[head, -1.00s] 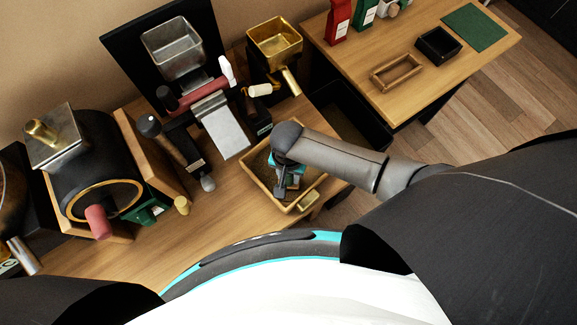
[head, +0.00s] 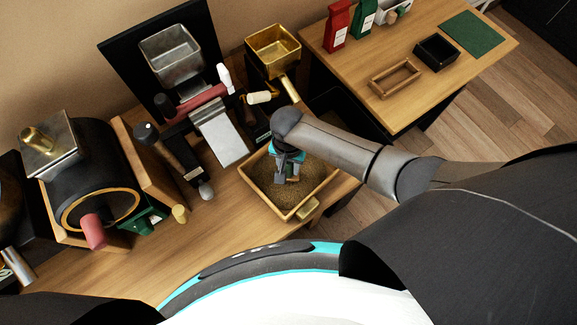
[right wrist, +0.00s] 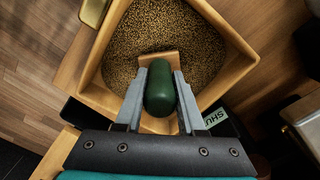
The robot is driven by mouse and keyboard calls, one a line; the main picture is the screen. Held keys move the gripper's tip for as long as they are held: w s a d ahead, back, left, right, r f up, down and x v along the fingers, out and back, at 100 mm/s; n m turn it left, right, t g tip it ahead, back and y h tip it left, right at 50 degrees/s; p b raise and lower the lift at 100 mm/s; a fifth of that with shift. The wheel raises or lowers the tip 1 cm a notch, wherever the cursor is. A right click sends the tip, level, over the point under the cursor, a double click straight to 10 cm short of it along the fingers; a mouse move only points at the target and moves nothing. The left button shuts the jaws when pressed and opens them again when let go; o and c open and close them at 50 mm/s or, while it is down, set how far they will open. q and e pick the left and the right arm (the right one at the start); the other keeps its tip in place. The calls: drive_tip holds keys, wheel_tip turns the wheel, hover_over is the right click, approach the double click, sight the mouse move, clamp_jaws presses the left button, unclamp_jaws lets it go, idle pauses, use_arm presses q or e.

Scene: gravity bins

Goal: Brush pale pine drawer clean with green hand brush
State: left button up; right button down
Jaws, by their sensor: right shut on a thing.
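The pale pine drawer (head: 328,186) sits at the front edge of the bench, and brown grains cover its floor. It fills much of the right wrist view (right wrist: 232,80). My right gripper (head: 287,180) is inside the drawer's outline in the head view. In the right wrist view its fingers (right wrist: 160,105) are shut on the rounded green handle of the hand brush (right wrist: 160,88). Pale wood shows above and below the handle. The bristles are hidden, so I cannot tell whether they touch the grains. My left gripper is out of view.
A black drum machine (head: 98,180) and a silver hopper (head: 172,55) stand left of and behind the drawer. A brass hopper (head: 273,48) is behind it. The side table (head: 440,105) at right holds bags, a wooden tray (head: 396,78) and a black tray (head: 437,52).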

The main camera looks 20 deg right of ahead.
drive_tip(key=shift+r, duration=0.1)
drive_tip(key=shift+r+p, duration=0.45)
drive_tip(key=shift+r, duration=0.3)
drive_tip(key=shift+r, duration=2.5)
